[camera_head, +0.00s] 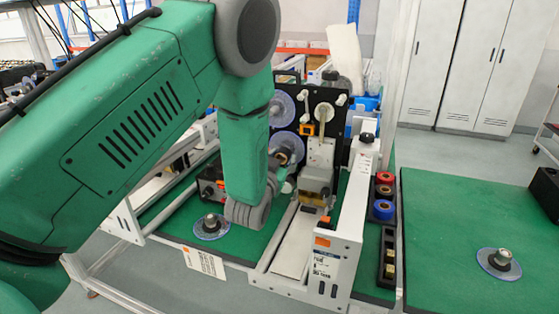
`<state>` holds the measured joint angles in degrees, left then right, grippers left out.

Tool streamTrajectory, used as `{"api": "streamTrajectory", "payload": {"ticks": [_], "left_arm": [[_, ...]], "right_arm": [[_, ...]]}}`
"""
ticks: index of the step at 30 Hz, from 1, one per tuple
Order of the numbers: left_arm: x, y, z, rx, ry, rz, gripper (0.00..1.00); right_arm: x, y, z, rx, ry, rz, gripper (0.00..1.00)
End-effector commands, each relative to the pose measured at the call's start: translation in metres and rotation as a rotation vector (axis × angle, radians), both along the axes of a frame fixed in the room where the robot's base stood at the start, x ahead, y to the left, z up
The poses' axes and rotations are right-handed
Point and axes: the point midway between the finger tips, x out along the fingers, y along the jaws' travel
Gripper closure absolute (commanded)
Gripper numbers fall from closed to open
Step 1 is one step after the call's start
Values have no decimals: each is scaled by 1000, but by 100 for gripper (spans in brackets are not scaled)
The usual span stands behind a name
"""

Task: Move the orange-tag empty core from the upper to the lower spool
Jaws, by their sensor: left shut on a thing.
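My left arm comes in from the left and bends down in front of the orange-tag coder (322,241). My left gripper (284,158) is at the lower clear spool disc (291,142) on the black back plate. It is shut on a small core, mostly hidden by the fingers and wrist; its exact seating on the spool cannot be told. The upper clear spool disc (282,110) sits just above, and no core shows on it. My right gripper is not in view.
A clear disc with a metal hub (211,226) lies on the green mat left of the coder, and another (499,263) on the right table. Red and blue rolls (384,193) stand in a black tray. A white side frame (350,210) borders the coder. The right table is mostly clear.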

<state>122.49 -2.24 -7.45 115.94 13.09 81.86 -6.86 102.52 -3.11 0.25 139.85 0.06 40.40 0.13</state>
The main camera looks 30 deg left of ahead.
Motion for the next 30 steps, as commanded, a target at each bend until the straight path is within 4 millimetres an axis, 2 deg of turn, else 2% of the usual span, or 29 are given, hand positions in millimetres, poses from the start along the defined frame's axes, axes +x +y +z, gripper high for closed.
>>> {"api": "streamTrajectory", "payload": {"ticks": [7, 30], "left_arm": [[4, 7, -2, -4, 1, 4, 96], [19, 12, -2, -2, 0, 9, 96]], "right_arm": [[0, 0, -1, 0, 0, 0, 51], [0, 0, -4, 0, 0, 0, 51]]}}
